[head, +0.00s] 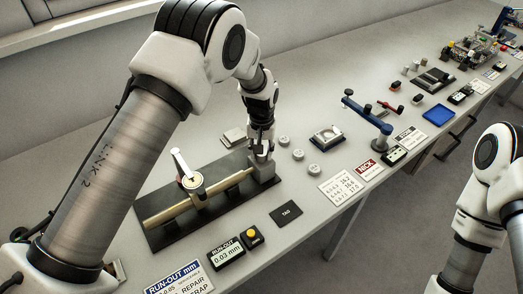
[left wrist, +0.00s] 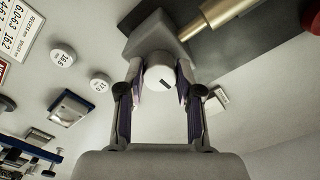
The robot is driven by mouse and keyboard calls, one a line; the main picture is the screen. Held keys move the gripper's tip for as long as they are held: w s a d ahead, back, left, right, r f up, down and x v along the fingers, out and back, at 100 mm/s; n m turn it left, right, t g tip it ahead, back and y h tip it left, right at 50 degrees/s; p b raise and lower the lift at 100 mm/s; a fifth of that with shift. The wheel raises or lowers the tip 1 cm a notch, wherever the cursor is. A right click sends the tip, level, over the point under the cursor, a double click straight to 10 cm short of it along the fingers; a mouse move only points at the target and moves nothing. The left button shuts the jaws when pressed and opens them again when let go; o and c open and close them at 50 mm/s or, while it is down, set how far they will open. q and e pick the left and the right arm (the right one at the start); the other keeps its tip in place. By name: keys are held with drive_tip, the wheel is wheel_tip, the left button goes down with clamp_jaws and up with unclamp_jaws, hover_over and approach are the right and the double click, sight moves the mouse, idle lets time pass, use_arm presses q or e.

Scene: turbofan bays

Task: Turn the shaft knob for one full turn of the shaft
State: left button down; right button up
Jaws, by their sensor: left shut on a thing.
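The brass-coloured shaft (head: 205,198) lies across a black base plate (head: 150,240), its right end at a grey block (head: 263,168). The dial gauge (head: 191,181) stands over the shaft. In the left wrist view the white round shaft knob (left wrist: 160,73), with a dark mark on its face, sits in front of the grey block (left wrist: 158,36). My left gripper (head: 261,151) is at the block's end of the shaft. Its two fingers (left wrist: 159,82) are shut on the knob from both sides. In the head view the knob is hidden. My right arm shows at the right edge, its gripper out of view.
A run-out display (head: 226,254) reading 0.03 mm, a yellow button (head: 252,233) and a black TAG pad (head: 286,214) lie in front of the plate. Several round white weights (head: 283,141), a square tray (head: 326,136) and a blue stand (head: 368,115) lie to the right.

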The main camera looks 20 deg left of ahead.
use_arm(q)
drive_tip(key=shift+s+f+m, duration=0.15)
drive_tip(key=shift+f+m, duration=0.05)
drive_tip(key=shift+m, duration=0.3)
drive_tip(key=c, duration=0.8)
unclamp_jaws()
drive_tip(key=shift+c, duration=0.2)
drive_tip(key=shift+o, duration=0.4)
drive_tip(key=shift+w, duration=0.2)
drive_tip(key=shift+r, duration=0.15)
wheel_tip(320, 180, up, 12)
drive_tip(key=shift+f, duration=0.2)
